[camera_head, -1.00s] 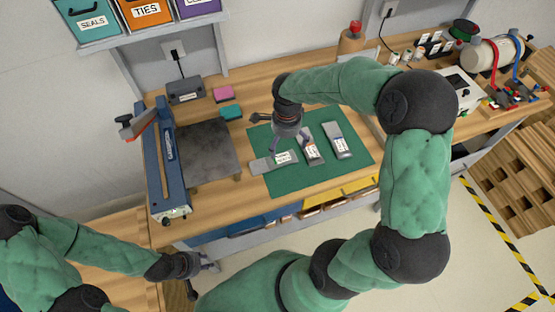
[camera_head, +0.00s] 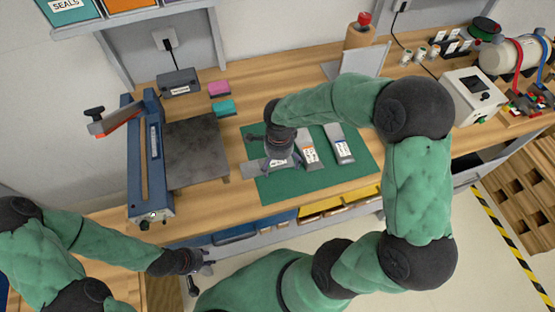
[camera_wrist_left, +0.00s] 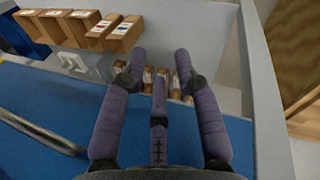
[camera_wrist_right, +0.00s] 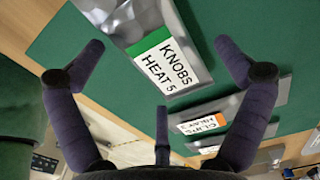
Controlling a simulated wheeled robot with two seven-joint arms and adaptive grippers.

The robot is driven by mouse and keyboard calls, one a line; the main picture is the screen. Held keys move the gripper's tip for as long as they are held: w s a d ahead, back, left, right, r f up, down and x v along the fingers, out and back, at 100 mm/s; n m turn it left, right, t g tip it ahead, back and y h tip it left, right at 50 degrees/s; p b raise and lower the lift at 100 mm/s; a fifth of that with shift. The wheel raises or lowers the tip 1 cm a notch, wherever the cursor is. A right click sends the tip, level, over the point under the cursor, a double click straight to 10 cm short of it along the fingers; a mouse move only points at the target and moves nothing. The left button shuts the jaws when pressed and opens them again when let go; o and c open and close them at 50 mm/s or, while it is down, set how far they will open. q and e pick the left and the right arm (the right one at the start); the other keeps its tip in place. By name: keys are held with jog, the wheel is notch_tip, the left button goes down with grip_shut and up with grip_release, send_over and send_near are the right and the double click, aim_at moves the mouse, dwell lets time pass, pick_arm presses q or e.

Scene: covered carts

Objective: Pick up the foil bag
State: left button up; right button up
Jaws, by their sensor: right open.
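Three silver foil bags lie flat on a green mat (camera_head: 355,178). The left bag (camera_head: 252,169) is partly covered by my right gripper (camera_head: 277,162) in the head view. In the right wrist view it is the bag labelled "KNOBS HEAT 5" (camera_wrist_right: 180,50), with a green stripe. My right gripper (camera_wrist_right: 160,48) is open there, its fingers on either side of this bag, not closed on it. The middle bag (camera_head: 310,150) has an orange-striped label, and the right bag (camera_head: 340,145) lies beside it. My left gripper (camera_head: 202,262) is open and empty, low before the bench (camera_wrist_left: 157,62).
A blue lever-arm machine (camera_head: 150,165) with a dark plate (camera_head: 195,150) stands left of the mat. Pink (camera_head: 219,88) and teal (camera_head: 222,108) blocks lie behind. A grey panel (camera_head: 362,65) and white box (camera_head: 472,95) stand right.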

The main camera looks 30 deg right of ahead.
jog(key=shift+s+a, duration=0.1)
jog(key=shift+a, duration=0.15)
jog(key=c, duration=1.2)
jog(key=shift+d+r, duration=0.1)
